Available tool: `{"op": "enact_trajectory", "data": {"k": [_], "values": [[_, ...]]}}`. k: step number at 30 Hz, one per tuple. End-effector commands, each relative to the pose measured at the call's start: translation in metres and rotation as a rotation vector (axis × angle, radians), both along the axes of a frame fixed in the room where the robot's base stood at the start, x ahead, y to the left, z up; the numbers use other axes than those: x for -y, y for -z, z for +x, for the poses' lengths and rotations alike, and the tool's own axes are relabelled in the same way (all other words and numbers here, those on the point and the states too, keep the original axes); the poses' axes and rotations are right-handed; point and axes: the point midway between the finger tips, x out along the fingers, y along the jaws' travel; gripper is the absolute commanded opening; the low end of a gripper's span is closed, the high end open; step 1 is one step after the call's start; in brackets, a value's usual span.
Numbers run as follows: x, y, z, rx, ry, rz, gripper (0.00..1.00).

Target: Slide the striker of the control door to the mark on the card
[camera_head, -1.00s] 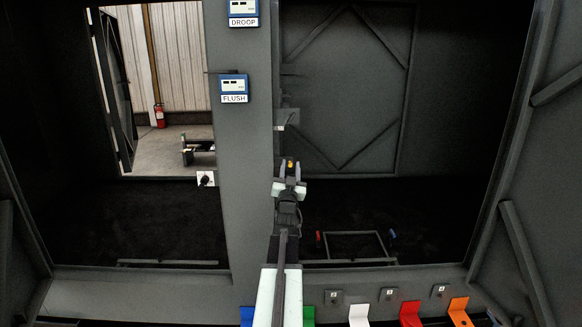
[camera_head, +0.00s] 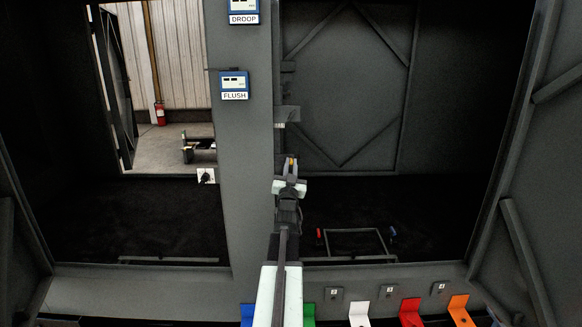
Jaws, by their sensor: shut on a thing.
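My gripper (camera_head: 291,165) is in the middle of the view, in front of the right edge of the grey post. Its fingers are close together on a small orange-yellow piece (camera_head: 291,162). The picture is too small to tell whether this piece is the striker or part of it. A light grey bracket (camera_head: 287,113) juts from the post's edge just above the gripper. The grey door panel (camera_head: 345,85) with diamond bracing is behind, to the right. I cannot make out the card or its mark.
Coloured tabs, including a white one (camera_head: 359,313) and a red one (camera_head: 410,312), line the front edge. A grey frame (camera_head: 355,242) is on the dark floor.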

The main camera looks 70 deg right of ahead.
Motion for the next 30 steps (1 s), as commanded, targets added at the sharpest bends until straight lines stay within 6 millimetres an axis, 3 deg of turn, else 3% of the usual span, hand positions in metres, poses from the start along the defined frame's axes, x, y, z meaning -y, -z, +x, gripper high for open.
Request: {"op": "enact_trajectory", "data": {"k": [29,30], "values": [[-0.0006,0.0011,-0.0013,0.000,0.001,0.003,0.00],[-0.0005,0.0012,-0.0014,0.000,0.001,0.003,0.25]]}}
